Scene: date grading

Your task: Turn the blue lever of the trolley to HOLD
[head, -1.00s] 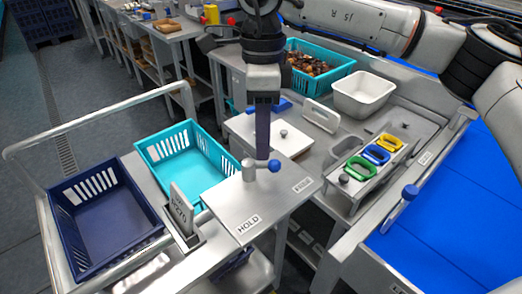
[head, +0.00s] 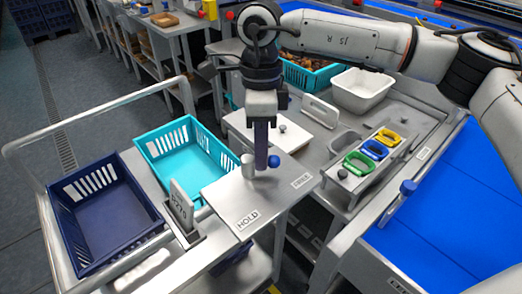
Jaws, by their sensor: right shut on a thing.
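The trolley's blue lever has a round blue knob (head: 273,161) and a grey pivot post (head: 247,166) on a grey top plate (head: 232,194). The lever points right from its post, on the side of the FREE label (head: 300,181). The HOLD label (head: 247,220) is at the plate's front edge. My right gripper (head: 261,162) comes straight down and is shut on the lever between post and knob. Its fingers hide most of the lever's bar. My left gripper is not in view.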

